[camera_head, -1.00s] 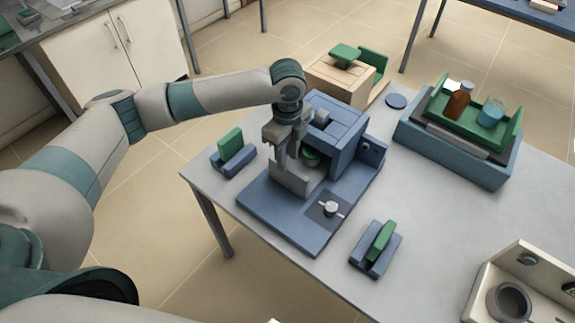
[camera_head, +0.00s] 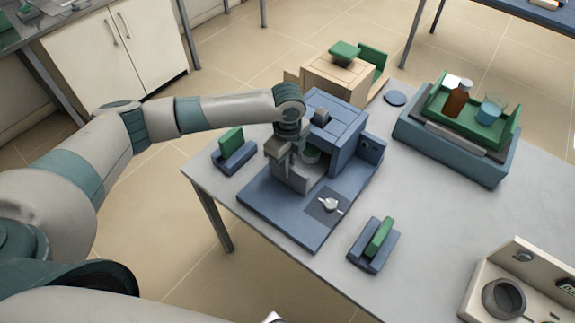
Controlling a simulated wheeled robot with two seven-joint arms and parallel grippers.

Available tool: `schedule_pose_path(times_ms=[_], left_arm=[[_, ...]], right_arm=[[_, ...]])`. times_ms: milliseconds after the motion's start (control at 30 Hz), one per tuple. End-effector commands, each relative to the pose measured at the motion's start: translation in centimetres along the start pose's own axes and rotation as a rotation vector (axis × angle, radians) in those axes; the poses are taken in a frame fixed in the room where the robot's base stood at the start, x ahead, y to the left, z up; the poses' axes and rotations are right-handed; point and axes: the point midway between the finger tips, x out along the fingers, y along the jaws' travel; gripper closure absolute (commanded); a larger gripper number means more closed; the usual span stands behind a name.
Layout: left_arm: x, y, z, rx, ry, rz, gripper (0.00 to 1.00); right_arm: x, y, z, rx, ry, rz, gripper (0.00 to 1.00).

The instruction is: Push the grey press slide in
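The blue press (camera_head: 338,128) stands on the near left part of the grey table, on a flat blue base (camera_head: 283,212). The grey press slide (camera_head: 291,181) shows as a light grey upright plate at the press's open front, partly covered by my gripper. A green round part (camera_head: 311,156) shows inside the opening behind it. My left gripper (camera_head: 281,160) points down at the slide's upper part, close to or touching it. I cannot tell whether its fingers are apart or whether they touch the slide. My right gripper is not in view.
A teal box (camera_head: 450,150) carries a green tray with a bottle and beaker. A beige unit (camera_head: 520,285) is at lower right. The middle right table is clear.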

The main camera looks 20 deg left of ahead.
Motion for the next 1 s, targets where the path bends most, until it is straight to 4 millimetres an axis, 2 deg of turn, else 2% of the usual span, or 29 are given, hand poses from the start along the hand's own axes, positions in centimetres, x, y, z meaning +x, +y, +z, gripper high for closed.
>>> schedule_pose_path(times_ms=[167,500,800,833,900,1000], left_arm=[[0.0,-0.2,0.0,0.000,0.000,-0.001,1.00],[-0.1,-3.9,0.0,-0.002,0.000,-0.002,1.00],[-0.2,-4.2,0.1,-0.002,0.001,-0.005,1.00],[-0.2,-4.2,0.0,-0.002,0.001,-0.006,0.83],[-0.2,-4.2,0.0,-0.002,0.001,-0.006,0.69],[-0.2,-4.2,0.0,-0.001,0.001,-0.004,0.69]], right_arm=[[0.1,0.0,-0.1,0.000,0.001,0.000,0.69],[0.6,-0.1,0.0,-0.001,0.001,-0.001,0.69],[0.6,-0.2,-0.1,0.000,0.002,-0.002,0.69],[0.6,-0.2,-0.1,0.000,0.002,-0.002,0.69],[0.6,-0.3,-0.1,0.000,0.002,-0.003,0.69],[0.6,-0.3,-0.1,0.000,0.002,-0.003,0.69]])
